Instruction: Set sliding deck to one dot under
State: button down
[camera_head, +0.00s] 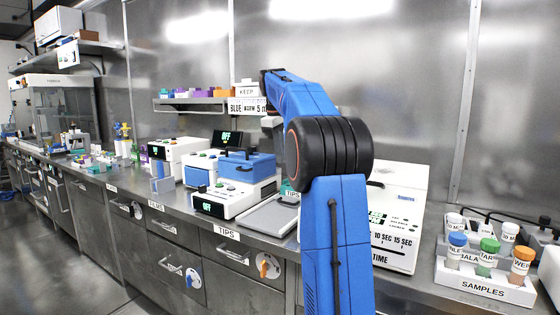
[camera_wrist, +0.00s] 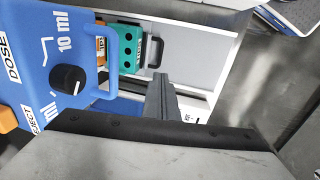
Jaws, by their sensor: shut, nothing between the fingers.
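In the wrist view, my gripper (camera_wrist: 162,85) is shut and empty, its fingers pointing at a light grey deck plate (camera_wrist: 205,45). A teal block (camera_wrist: 124,48) with black dots and a black handle sits on that plate, with a small orange piece beside it. A blue unit (camera_wrist: 65,50) marked 10 ml, with a black knob (camera_wrist: 67,79), stands left of the fingers. I cannot tell whether the fingers touch anything, nor read the deck's dot setting. In the head view, a grey plate (camera_head: 268,216) shows left of my arm, which hides most of that station and my fingertips.
A blue-topped white device (camera_head: 247,167) stands left of the plate. A white timer device (camera_head: 400,225) stands right of my arm, then a samples rack (camera_head: 484,282) with capped jars. A shelf (camera_head: 190,104) hangs on the wall behind. Drawers line the bench front.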

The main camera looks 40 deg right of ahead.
jog(key=s+a+f+m+t+h, duration=0.1)
jog(key=s+a+f+t, duration=0.45)
jog(key=f, duration=0.25)
jog(key=shift+g, duration=0.25)
jog(key=x, duration=0.9)
jog(key=shift+w+a, duration=0.15)
jog(key=shift+w, duration=0.15)
jog(key=d, duration=0.1)
jog(key=w+d+f, duration=0.1)
jog(key=shift+w+d, duration=0.15)
jog(key=shift+d, duration=0.2)
jog(key=shift+w+d+f, duration=0.15)
jog(key=shift+w+d, duration=0.05)
jog(key=shift+d, duration=0.4)
